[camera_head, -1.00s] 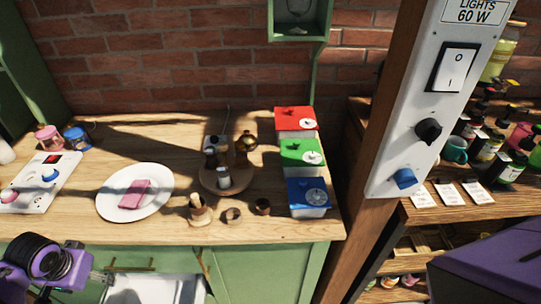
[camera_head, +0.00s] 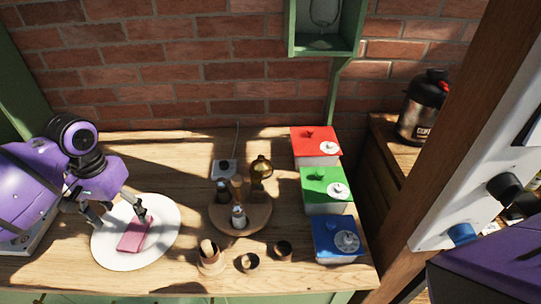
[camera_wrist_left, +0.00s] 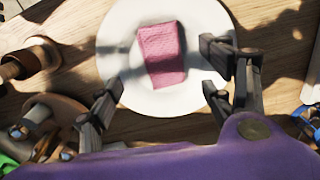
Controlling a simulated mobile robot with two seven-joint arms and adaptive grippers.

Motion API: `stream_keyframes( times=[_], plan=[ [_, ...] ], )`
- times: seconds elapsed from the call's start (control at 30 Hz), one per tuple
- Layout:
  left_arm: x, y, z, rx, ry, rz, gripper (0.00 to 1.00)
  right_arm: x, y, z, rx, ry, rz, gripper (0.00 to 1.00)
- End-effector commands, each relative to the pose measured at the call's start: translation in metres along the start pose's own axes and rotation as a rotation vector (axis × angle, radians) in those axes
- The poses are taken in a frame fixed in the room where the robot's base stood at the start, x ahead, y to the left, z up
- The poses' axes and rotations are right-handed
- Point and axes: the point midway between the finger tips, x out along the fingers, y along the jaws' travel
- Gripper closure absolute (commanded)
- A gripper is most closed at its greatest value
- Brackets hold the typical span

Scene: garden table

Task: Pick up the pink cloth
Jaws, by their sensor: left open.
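The pink cloth (camera_head: 134,235) is a folded rectangle lying flat on the white oval plate (camera_head: 165,248) at the left of the wooden table. My left gripper (camera_head: 121,217) is open above the plate, with its fingers apart over the cloth's far end. In the left wrist view the cloth (camera_wrist_left: 163,54) lies ahead between the two open fingers (camera_wrist_left: 168,85), and neither finger visibly touches it. The plate (camera_wrist_left: 124,25) shows there too. The fingers of my right gripper are not in view.
A round wooden tray (camera_head: 262,218) with bottles stands right of the plate. Several small wooden cups (camera_head: 210,260) sit in front of it. Red (camera_head: 316,146), green (camera_head: 326,189) and blue (camera_head: 337,240) lidded boxes line the table's right side. A wooden post (camera_head: 455,150) stands beyond.

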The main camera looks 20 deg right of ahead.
Motion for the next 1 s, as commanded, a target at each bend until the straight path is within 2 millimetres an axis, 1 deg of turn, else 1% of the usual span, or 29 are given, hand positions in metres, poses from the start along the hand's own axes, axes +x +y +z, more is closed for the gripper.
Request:
stream_keyframes(
  times=[0.33, 0.43, 0.5, 0.6, 0.7, 0.9, 0.93, 1.0],
  plan=[
    [0.035, 0.0, -0.001, 0.0, -0.003, 0.002, 0.27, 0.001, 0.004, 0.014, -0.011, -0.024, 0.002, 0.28],
    [0.05, -0.001, -0.004, 0.001, -0.003, 0.002, 0.27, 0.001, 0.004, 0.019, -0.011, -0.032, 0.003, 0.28],
    [0.061, -0.002, -0.005, 0.001, -0.004, 0.002, 0.27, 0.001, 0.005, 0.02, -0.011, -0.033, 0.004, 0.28],
    [0.073, -0.002, -0.005, 0.001, -0.002, 0.002, 0.27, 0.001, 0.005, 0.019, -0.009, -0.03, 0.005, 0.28],
    [0.078, -0.002, -0.005, 0.001, -0.001, 0.001, 0.27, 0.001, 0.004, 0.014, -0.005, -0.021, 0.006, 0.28],
    [0.078, -0.002, -0.005, 0.001, 0.001, 0.0, 0.27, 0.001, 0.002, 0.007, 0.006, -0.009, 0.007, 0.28],
    [0.078, -0.002, -0.005, 0.001, 0.001, 0.0, 0.28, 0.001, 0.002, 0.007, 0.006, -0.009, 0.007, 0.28],
    [0.078, -0.002, -0.005, 0.001, 0.001, 0.001, 0.37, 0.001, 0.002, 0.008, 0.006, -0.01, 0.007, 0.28]
  ],
)
